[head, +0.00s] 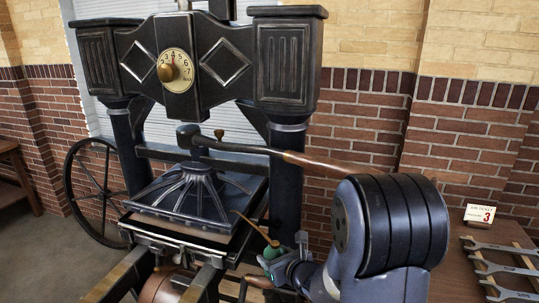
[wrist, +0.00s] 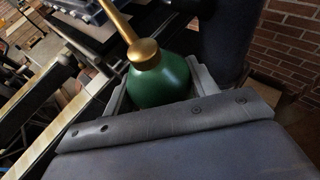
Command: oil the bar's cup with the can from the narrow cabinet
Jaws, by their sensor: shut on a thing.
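My gripper (head: 287,265) is shut on a green oil can (head: 272,252) with a brass collar and a long thin spout. In the wrist view the can's green body (wrist: 160,86) sits between the two jaws, with the spout running to the upper left. In the head view the spout points up and left, in front of the press's right column. The press's bar (head: 252,148) has a wooden handle and crosses behind and above the can. A small brass cup (head: 219,134) stands near the bar's left end, well above the spout tip. The narrow cabinet is not seen.
The black hand press (head: 290,70) has a dial (head: 175,70) on its head and a ribbed platen (head: 195,195) below. The right column stands close to the can. A wooden bench (head: 455,275) at right holds several wrenches (head: 500,268) and a card numbered 3 (head: 480,213).

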